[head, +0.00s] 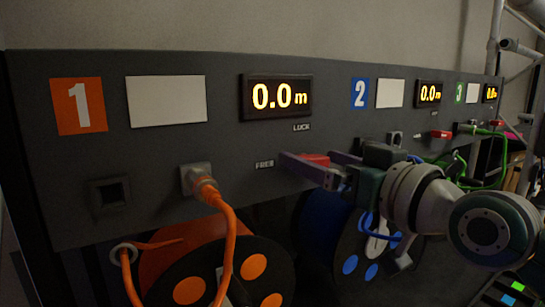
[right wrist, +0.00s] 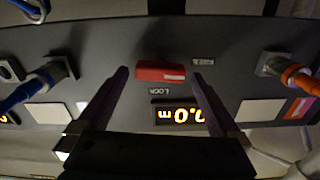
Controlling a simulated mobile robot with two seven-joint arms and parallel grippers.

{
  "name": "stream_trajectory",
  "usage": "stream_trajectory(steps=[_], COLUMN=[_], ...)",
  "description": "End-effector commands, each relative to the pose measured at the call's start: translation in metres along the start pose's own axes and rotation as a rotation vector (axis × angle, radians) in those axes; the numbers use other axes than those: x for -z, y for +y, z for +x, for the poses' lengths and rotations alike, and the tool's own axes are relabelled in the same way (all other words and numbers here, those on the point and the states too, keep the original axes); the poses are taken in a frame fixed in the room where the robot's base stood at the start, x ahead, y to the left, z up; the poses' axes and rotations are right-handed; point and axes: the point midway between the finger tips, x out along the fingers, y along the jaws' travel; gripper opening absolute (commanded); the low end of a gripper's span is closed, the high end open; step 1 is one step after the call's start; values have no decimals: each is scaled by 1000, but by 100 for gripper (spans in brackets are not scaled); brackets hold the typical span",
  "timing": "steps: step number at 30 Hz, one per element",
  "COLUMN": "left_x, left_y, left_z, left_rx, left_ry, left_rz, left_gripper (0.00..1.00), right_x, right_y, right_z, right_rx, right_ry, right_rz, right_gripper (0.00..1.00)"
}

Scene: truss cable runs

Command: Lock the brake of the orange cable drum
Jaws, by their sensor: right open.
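The orange cable drum (head: 178,258) hangs below the panel under the orange number 1 plate (head: 78,106). Its red brake lever (head: 315,159) also shows in the right wrist view (right wrist: 160,72). The lever lies horizontal, level with the FREE label (head: 264,164), with the LOCK label (head: 301,127) above it in the head view. My right gripper (head: 307,157) is open, its fingers on either side of the lever. In the right wrist view, gaps show between the lever and both fingertips (right wrist: 160,74). The fingers partly hide the lever in the head view. My left gripper is not in view.
An orange cable (head: 227,245) runs from a plug (head: 197,181) in the panel, left of the lever. The display (head: 276,97) above reads 0.0 m. A blue drum (head: 325,222) hangs to the right, behind my right arm. Green cables (head: 487,160) are farther right.

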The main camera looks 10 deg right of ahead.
Motion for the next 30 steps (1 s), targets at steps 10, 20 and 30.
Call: stream_trajectory(steps=[10,20,30], left_x=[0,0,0], left_y=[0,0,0], left_z=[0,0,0], left_rx=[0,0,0], left_ry=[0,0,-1], left_rz=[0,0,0], left_gripper=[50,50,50], right_x=[0,0,0], right_y=[0,0,0], right_z=[3,3,2], right_rx=[0,0,0], right_ry=[-1,-1,-1], right_rz=[0,0,0], right_gripper=[97,60,21])
